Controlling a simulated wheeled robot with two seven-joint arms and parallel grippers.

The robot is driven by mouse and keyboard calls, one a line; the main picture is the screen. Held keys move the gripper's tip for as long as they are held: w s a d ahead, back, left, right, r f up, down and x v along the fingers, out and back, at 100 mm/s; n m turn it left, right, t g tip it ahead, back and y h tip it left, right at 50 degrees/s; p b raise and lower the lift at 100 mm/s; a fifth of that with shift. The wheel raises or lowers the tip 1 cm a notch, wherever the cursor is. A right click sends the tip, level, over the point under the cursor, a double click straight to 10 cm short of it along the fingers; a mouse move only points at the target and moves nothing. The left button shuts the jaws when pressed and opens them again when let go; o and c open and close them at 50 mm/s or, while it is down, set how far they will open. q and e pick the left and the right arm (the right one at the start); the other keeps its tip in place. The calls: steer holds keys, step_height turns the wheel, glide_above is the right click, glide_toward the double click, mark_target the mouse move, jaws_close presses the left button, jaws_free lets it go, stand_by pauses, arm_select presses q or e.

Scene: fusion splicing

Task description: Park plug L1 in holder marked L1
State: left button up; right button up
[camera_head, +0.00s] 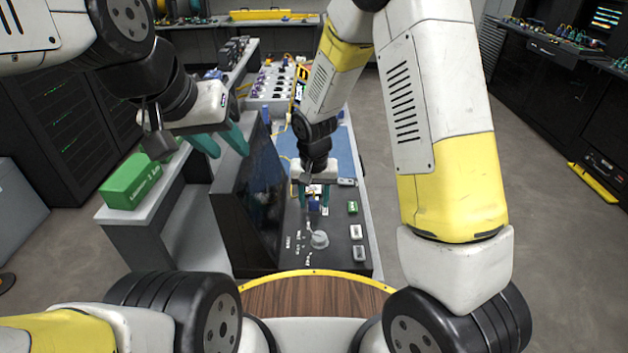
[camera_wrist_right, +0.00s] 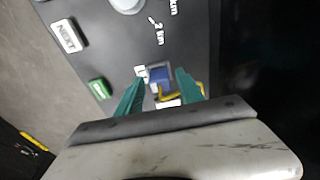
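A blue plug-like block (camera_wrist_right: 160,75) with a yellow cable (camera_wrist_right: 182,94) sits at the black panel in the right wrist view; it also shows in the head view (camera_head: 314,206). My right gripper (camera_wrist_right: 161,80) points down at the panel, its teal fingers on either side of the block. Small gaps appear between the fingers and the block, so the gripper looks open around it. A small white label (camera_wrist_right: 140,72) is beside the left finger; its text is unreadable, and I cannot tell which holder is L1. My left gripper (camera_head: 222,145) is open and empty, left of the panel.
The black panel (camera_head: 340,255) carries a grey knob (camera_head: 319,240), a green button (camera_head: 352,207) and grey buttons (camera_head: 357,232). A dark screen (camera_head: 255,200) stands close on its left. A green box (camera_head: 135,182) sits on the left bench. Behind lies a blue mat (camera_head: 345,150).

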stand_by(0.3)
steer(key=r, duration=0.5)
steer(key=s+r, duration=0.1)
steer(key=r, duration=0.2)
steer(key=s+d+r+t+y, duration=0.1)
steer(key=s+d+r, duration=0.2)
steer(key=d+r, duration=0.3)
steer(key=s+d+r+t+y, duration=0.1)
steer(key=s+d+r, duration=0.25)
steer(key=r, duration=0.45)
steer(key=s+d+r+t, duration=0.1)
steer(key=s+d+r, duration=0.1)
steer(key=s, duration=0.3)
steer(key=s+d+r+t, duration=0.1)
steer(key=s+d+r, duration=0.1)
steer(key=s+r, duration=0.2)
steer(key=shift+s+d+r+n+t, duration=0.15)
steer(key=shift+s+d+n+t, duration=0.2)
steer(key=shift+s, duration=0.5)
